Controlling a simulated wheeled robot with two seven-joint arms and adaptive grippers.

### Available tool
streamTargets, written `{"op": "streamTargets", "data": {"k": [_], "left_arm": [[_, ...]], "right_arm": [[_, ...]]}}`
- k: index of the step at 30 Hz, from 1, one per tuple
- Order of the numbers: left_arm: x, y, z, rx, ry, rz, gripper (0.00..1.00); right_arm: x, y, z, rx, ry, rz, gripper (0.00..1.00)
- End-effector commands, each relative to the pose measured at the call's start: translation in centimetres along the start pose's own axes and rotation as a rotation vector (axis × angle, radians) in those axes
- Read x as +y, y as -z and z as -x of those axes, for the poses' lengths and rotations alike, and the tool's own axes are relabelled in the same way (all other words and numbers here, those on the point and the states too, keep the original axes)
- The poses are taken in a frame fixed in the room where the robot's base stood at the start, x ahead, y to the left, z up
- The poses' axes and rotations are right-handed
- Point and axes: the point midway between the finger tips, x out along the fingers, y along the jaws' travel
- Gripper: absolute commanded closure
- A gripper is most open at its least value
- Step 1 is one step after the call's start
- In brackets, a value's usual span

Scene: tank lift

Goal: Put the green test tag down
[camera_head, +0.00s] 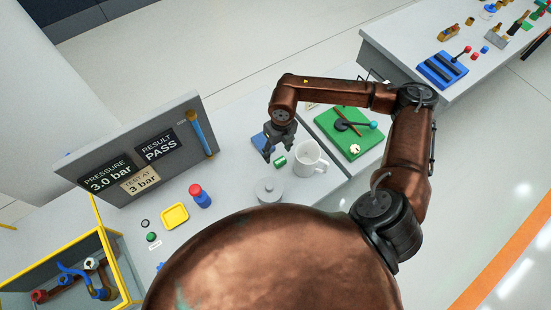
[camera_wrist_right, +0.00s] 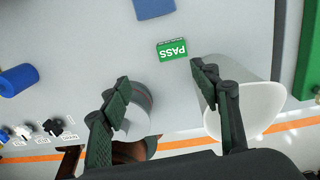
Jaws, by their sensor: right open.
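The green test tag (camera_head: 280,161) lies on the grey bench, left of the white mug (camera_head: 311,159). In the right wrist view the tag (camera_wrist_right: 172,49) is flat and reads PASS. My right gripper (camera_head: 279,148) is open and empty above the bench, close to the tag. In the wrist view its two fingers (camera_wrist_right: 160,76) are spread apart, and the tag shows beyond the fingertips, not between them. My left gripper is not in view.
A round grey lidded pot (camera_head: 269,191) stands near the mug. A blue block (camera_head: 259,140) lies behind the gripper. A green board (camera_head: 358,143) is to the right. A display panel (camera_head: 122,148) reads RESULT PASS.

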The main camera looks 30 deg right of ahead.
Motion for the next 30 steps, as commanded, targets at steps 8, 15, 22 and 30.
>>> {"op": "streamTargets", "data": {"k": [8,15,22,30], "left_arm": [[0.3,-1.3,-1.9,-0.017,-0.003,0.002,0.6],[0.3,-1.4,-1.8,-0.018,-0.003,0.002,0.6],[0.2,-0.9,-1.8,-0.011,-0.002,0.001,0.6],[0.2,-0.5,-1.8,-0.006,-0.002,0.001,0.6]], "right_arm": [[-2.0,-0.1,-2.5,0.011,0.059,-0.012,0.44],[-2.0,0.0,-4.7,0.011,0.057,-0.012,0.44],[-2.2,0.1,-7.5,0.014,0.056,-0.012,0.44],[-2.3,0.0,-9.7,0.01,0.055,-0.01,0.44]]}}
